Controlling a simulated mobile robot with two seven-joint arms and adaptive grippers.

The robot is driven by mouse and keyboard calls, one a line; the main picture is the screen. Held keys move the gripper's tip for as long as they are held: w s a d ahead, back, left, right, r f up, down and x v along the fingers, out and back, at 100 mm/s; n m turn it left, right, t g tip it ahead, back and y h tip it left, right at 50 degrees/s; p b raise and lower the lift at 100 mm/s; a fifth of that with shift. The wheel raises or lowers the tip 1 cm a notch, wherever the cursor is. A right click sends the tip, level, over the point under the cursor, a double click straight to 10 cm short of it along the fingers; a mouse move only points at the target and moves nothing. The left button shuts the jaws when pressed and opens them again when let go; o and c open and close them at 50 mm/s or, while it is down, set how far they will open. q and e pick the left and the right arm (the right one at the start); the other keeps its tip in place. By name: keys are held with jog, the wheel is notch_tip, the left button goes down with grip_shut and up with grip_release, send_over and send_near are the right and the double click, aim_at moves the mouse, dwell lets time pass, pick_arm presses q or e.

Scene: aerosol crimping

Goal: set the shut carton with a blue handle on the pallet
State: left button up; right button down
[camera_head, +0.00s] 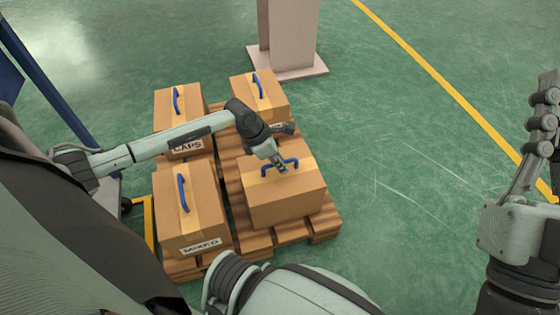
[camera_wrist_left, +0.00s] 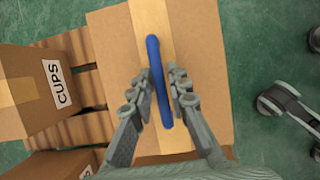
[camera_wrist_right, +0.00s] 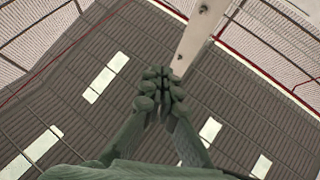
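The shut carton with a blue handle (camera_head: 287,200) sits upright on the front right part of the wooden pallet (camera_head: 325,222), in the head view. Its brown top (camera_wrist_left: 110,40) fills the middle of the left wrist view. My left gripper (camera_head: 279,164) is over the carton's top. In the left wrist view its open fingers (camera_wrist_left: 160,82) stand on either side of the blue handle (camera_wrist_left: 155,55), with a small gap visible. My right gripper (camera_wrist_right: 163,78) is raised, away from the pallet, with its fingertips together and nothing between them.
More handled cartons stand on the pallet: one front left (camera_head: 190,215), one labelled CAPS (camera_head: 182,103) back left, one at the back (camera_head: 262,95). A carton labelled CUPS (camera_wrist_left: 30,90) is beside mine. A pale column (camera_head: 290,35) stands behind. The green floor at right is clear.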

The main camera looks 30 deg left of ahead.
pick_arm(q)
jog(key=shift+o, duration=1)
